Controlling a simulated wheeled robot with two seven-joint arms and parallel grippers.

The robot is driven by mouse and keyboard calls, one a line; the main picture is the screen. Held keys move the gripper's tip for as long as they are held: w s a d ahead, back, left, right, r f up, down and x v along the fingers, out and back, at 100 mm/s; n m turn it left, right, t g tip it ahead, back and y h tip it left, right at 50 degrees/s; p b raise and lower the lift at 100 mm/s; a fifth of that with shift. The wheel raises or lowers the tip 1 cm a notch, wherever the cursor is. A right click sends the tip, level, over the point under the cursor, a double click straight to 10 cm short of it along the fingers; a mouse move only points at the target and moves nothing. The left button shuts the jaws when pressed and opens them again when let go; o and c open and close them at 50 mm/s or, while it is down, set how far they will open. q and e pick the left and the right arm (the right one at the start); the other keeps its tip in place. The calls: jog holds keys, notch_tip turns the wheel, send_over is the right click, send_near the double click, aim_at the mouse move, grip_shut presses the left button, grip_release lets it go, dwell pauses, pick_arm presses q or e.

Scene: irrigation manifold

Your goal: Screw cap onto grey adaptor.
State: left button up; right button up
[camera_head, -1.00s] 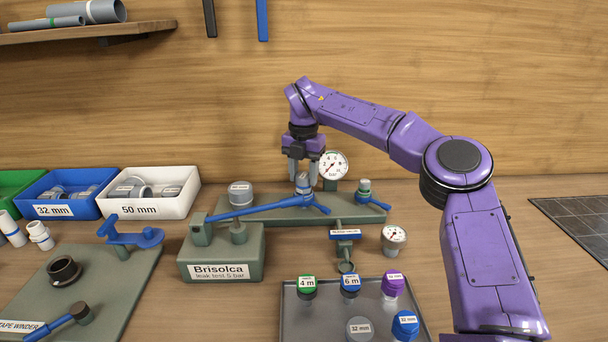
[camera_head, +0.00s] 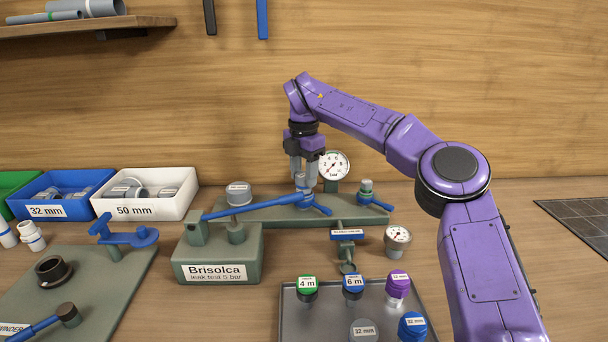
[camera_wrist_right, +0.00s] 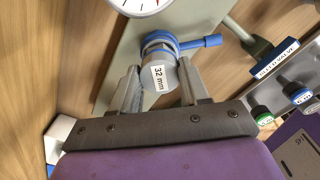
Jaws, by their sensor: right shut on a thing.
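My right gripper (camera_head: 303,186) points down at the back of the green bench fixture, just left of the pressure gauge. In the wrist view the right gripper (camera_wrist_right: 158,75) is shut on a grey cylindrical piece (camera_wrist_right: 154,80) labelled 32 mm. This piece sits over a blue-handled holder (camera_wrist_right: 198,43) on the fixture; the joint between them is partly hidden, so I cannot tell whether a thread is engaged. I cannot tell cap from adaptor in the grip. Another grey 32 mm piece (camera_head: 364,330) stands on the tray. My left gripper is not in view.
The tray (camera_head: 290,325) also holds green (camera_head: 307,284), blue (camera_head: 353,283), purple (camera_head: 398,281) and another blue (camera_head: 412,326) cap. The gauge (camera_head: 334,165) stands close beside my gripper. The Brisolca leak tester (camera_head: 215,270) with its long blue lever (camera_head: 250,206) is left.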

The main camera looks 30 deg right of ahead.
jog(key=m+b, duration=0.2)
jog(key=m, duration=0.1)
jog(key=shift+a+f, duration=0.1)
jog(key=shift+m+b, duration=0.3)
jog(key=shift+m, duration=0.2)
jog(key=shift+m+b, duration=1.35)
jog(key=shift+m, duration=0.95)
